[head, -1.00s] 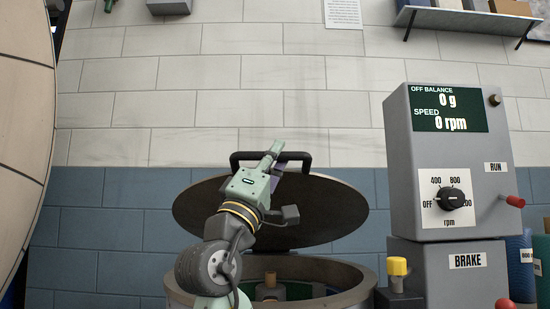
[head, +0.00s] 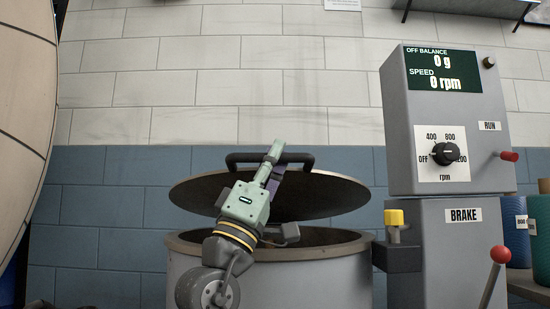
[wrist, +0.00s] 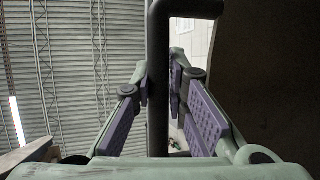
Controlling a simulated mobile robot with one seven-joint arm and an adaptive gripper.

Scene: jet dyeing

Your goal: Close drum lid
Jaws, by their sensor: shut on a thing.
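The drum lid (head: 320,196) is a dark round disc, tilted partly open above the grey drum (head: 300,280). Its black bar handle (head: 300,157) runs along the lid's upper edge. My gripper (head: 275,160) reaches up in front of the lid and is shut on the handle. In the wrist view, the handle (wrist: 158,80) stands between the purple pads of my gripper (wrist: 160,100). The lid's underside faces me, and a dark gap into the drum shows below it. My arm hides part of the lid and the drum rim.
A grey control box (head: 445,120) stands to the right, reading 0 g and 0 rpm. A yellow-topped post (head: 394,218), the BRAKE housing (head: 450,255) and a red-knobbed lever (head: 497,265) are beside the drum. A large rounded body (head: 25,120) is at the left.

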